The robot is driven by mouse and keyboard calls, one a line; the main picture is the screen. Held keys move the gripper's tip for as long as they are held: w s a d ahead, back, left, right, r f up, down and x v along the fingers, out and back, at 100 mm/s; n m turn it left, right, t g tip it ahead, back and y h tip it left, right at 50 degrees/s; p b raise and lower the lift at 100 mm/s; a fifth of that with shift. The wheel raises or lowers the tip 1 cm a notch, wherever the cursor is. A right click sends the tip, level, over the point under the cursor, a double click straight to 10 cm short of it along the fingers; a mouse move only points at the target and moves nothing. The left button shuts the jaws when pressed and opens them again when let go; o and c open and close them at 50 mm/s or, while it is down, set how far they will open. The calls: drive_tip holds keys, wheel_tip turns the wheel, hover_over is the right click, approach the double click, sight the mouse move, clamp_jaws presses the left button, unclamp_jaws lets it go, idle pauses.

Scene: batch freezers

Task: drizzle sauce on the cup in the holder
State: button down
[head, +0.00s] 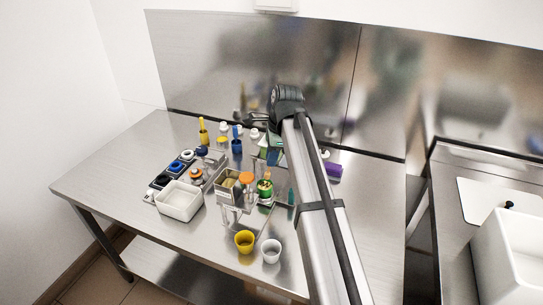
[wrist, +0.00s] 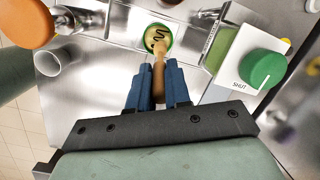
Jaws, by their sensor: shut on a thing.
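The green cup (wrist: 172,42) sits in the metal holder at the top middle of the wrist view, with pale contents and a dark wavy line of sauce on top. It also shows in the head view (head: 265,190), just left of my arm. My gripper (wrist: 157,80) is shut on a tan, tapered thing (wrist: 158,76), probably the sauce dispenser. Its narrow far end points at the cup's near rim; whether it touches cannot be told. In the head view my gripper is mostly hidden by my arm.
A white box marked SHUT with a green knob (wrist: 262,68) stands right of the cup. An orange knob (wrist: 28,22) and a white cup (wrist: 47,62) are at left. A yellow cup (head: 244,242) stands near the table's front. A white tub (head: 180,202) is at left.

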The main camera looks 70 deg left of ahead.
drive_tip(key=shift+r, duration=0.1)
drive_tip(key=shift+r, duration=3.4)
